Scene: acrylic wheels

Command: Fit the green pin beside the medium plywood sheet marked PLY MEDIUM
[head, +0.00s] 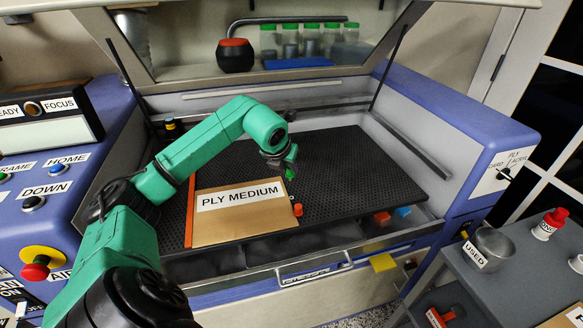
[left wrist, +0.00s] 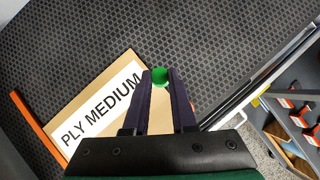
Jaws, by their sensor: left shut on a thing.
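The plywood sheet marked PLY MEDIUM (head: 240,220) lies flat on the black perforated bed (head: 350,170) of the machine. It also shows in the left wrist view (left wrist: 95,115). My left gripper (head: 289,170) is shut on the green pin (left wrist: 160,76) and holds it near the sheet's far right corner. The pin (head: 290,174) shows small in the head view. Whether its tip touches the bed is hidden. My right gripper is not in view.
An orange strip (head: 190,212) runs along the sheet's left edge. A small red-orange pin (head: 298,209) stands at the sheet's right edge. The bed is clear to the right. The raised lid and its struts frame the bed. A grey cart with a bowl marked USED (head: 493,243) stands at right.

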